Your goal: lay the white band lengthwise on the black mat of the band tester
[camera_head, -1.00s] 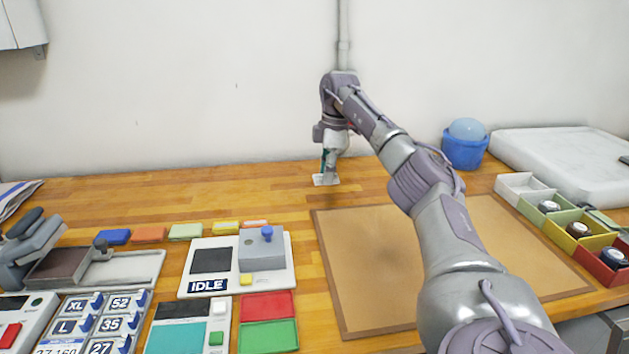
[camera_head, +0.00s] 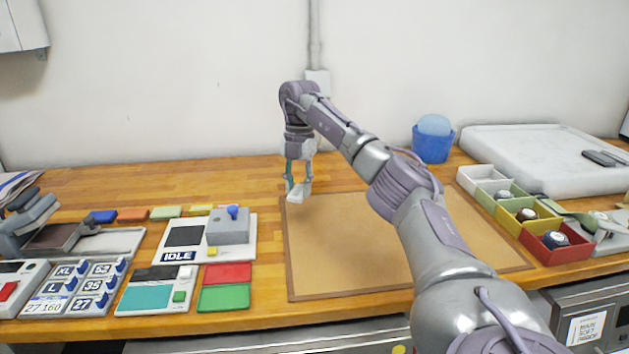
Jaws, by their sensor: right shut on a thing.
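The band tester (camera_head: 249,254) is a white device on the bench at centre left. It has a black mat (camera_head: 186,236), a grey block with a blue knob, and a display reading IDLE. My right gripper (camera_head: 298,187) points down by the back left corner of the brown work mat. It is shut on the white band (camera_head: 296,196), a small pale piece at its fingertips. The band is to the right of the tester, apart from it. The gripper partly hides the band, and its exact height is hard to tell. My left gripper is out of view.
The brown work mat (camera_head: 340,250) is bare. Colored blocks (camera_head: 132,215) lie behind the tester. Red and green trays (camera_head: 224,298) and a teal-topped device (camera_head: 147,298) stand in front. A blue bucket (camera_head: 432,146) and colored bins (camera_head: 552,252) are at right.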

